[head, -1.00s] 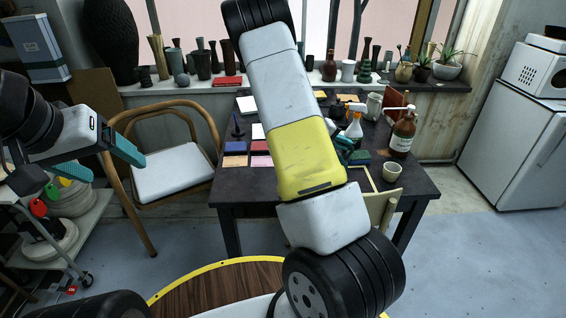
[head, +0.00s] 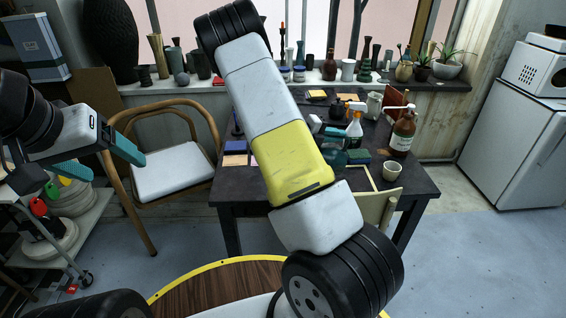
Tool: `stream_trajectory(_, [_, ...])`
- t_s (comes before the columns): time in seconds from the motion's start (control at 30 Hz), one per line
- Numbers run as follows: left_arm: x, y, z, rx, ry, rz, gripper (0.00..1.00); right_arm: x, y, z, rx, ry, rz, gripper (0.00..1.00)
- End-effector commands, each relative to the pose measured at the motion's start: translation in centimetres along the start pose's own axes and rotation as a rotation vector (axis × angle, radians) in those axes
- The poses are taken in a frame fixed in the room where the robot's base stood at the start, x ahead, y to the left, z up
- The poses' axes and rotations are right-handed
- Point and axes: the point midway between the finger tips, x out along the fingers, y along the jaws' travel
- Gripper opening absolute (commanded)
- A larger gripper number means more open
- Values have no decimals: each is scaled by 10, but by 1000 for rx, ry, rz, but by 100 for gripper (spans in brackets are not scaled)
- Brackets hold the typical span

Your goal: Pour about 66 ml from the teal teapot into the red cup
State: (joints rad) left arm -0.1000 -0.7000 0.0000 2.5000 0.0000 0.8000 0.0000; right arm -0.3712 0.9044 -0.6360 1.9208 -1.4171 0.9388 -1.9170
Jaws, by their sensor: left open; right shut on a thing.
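A teal rounded thing, which looks like the teal teapot (head: 334,158), shows just right of the yellow section of my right arm, over the dark table. My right gripper (head: 331,133) is mostly hidden behind that arm; a small white and black part of it shows right above the teal thing, and it is shut on it. Contact and tilt are hard to make out. I cannot see the red cup; my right arm hides part of the table. My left gripper (head: 97,160) is open and empty at the left, in front of the chair, with teal fingers apart.
The dark table (head: 420,186) holds a brown pump bottle (head: 402,132), a spray bottle (head: 354,130), a pale cup (head: 392,170) and a green block (head: 358,154). A wooden chair (head: 172,178) stands left of it. Vases line the windowsill. A fridge (head: 515,140) is at right.

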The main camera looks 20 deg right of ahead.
Motion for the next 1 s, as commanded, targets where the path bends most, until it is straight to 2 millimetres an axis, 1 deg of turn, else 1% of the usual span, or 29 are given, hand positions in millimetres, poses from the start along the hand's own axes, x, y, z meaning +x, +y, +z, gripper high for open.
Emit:
stream_trajectory(0.53, [0, 0, 0, 0, 0, 0, 77, -20, -2, 9, -34, 1, -86, 0])
stream_trajectory(1.0, [0, 0, 0, 0, 0, 0, 77, -22, -3, 10, -39, 2, -97, 0])
